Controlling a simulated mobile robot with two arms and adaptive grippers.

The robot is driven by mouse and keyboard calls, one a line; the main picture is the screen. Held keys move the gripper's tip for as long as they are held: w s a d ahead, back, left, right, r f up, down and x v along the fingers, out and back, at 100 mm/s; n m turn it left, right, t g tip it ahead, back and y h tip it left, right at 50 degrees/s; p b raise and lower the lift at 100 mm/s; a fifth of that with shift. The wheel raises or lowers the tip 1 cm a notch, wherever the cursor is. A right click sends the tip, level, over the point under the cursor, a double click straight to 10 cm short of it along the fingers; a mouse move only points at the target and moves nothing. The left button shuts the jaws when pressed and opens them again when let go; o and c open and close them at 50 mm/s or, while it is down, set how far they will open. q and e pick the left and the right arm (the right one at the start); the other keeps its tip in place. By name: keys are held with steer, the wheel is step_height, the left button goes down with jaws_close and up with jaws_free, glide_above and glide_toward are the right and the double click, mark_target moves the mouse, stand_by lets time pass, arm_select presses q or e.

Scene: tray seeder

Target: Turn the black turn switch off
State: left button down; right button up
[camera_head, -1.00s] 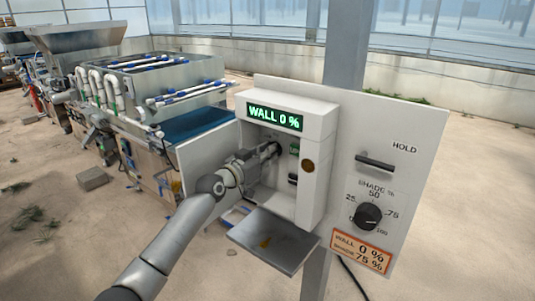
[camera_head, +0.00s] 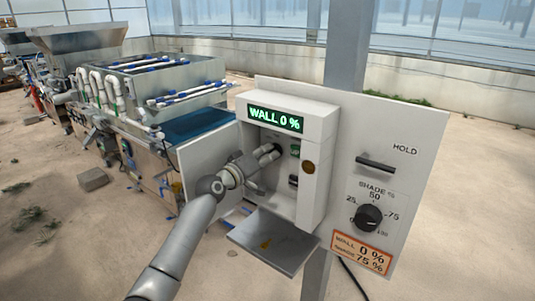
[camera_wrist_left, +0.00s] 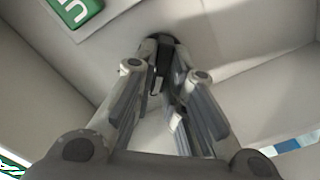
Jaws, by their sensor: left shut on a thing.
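The black turn switch (camera_head: 277,148) sits on the back wall inside the open white wall box (camera_head: 316,150). It is mostly hidden by my gripper in the head view. My left gripper (camera_head: 272,155) reaches into the box from the left. In the left wrist view, its fingertips (camera_wrist_left: 163,72) are closed around the dark switch (camera_wrist_left: 160,62). Which way the switch points is hard to tell. The display (camera_head: 275,118) on the box reads "WALL 0 %". My right gripper is not in view.
A green label (camera_head: 295,150) and a dark part (camera_head: 293,181) lie right of the switch. The box's door (camera_head: 208,160) hangs open at left, with a grey shelf (camera_head: 275,240) below. The panel right bears a HOLD bar (camera_head: 375,164) and a shade knob (camera_head: 368,217).

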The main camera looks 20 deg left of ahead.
arm_select(q)
steer(key=shift+n, duration=1.1)
steer(key=c, duration=1.5)
jaws_free()
steer(key=shift+a, duration=0.1)
steer(key=shift+s+f, duration=0.1)
steer(key=v, duration=0.7)
steer(key=shift+s, duration=0.15)
